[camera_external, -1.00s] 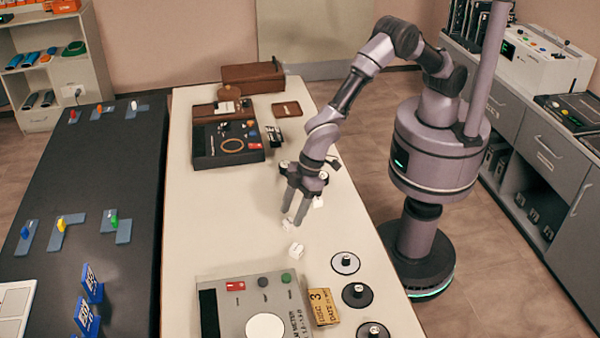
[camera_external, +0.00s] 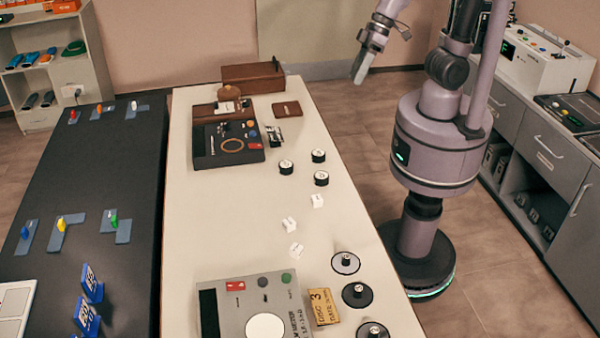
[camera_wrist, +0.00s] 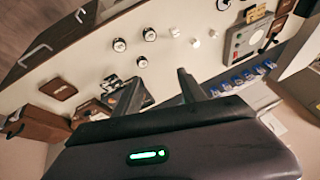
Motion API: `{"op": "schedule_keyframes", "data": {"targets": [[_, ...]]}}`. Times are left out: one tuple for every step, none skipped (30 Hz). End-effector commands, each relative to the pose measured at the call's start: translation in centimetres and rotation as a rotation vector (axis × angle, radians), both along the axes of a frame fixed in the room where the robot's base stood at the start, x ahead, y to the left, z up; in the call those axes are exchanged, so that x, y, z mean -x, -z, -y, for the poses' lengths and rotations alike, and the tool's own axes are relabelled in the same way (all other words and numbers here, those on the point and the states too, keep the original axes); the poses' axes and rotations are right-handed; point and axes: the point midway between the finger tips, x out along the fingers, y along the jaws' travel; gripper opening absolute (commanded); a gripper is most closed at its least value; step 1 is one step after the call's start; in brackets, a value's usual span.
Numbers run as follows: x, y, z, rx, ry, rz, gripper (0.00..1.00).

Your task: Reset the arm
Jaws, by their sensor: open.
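My gripper (camera_external: 370,55) is raised in the air beyond the right edge of the white table (camera_external: 235,220), near the back wall. It holds nothing. In the wrist view my gripper (camera_wrist: 160,90) shows its two fingers spread apart, with the white table (camera_wrist: 185,75) beyond them. My arm is folded up and back near its column, and its upper part is cut off by the top of the external view.
White cubes (camera_external: 290,224) and several black knobs (camera_external: 286,167) lie on the table. A grey meter box (camera_external: 260,303) stands at the front, a black case (camera_external: 228,143) and brown box (camera_external: 253,77) at the back. A dark table (camera_external: 85,190) is at left.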

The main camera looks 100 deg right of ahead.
Motion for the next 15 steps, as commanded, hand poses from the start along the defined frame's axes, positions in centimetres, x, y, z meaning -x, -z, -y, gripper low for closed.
{"op": "schedule_keyframes", "data": {"targets": [[3.3,-0.4,1.3,-0.031,0.057,0.014,0.48],[5.1,-0.4,1.8,-0.049,0.086,0.018,0.48],[7.0,-0.2,2.2,-0.07,0.118,0.019,0.48],[8.1,0.0,2.4,-0.082,0.137,0.022,0.48],[9.0,0.3,2.6,-0.092,0.152,0.023,0.48],[9.9,0.5,2.7,-0.102,0.166,0.024,0.48],[10.3,0.6,2.7,-0.107,0.174,0.025,0.48],[10.6,0.7,2.7,-0.11,0.178,0.026,0.48],[10.8,0.8,2.7,-0.113,0.181,0.025,0.48],[10.8,0.8,2.7,-0.113,0.182,0.024,0.48],[10.8,0.8,2.7,-0.113,0.182,0.024,0.48],[10.8,0.8,2.7,-0.113,0.181,0.024,0.48],[10.8,0.8,2.7,-0.113,0.181,0.024,0.48],[10.8,0.8,2.7,-0.113,0.18,0.025,0.48],[10.7,0.8,2.7,-0.113,0.18,0.025,0.48]]}}
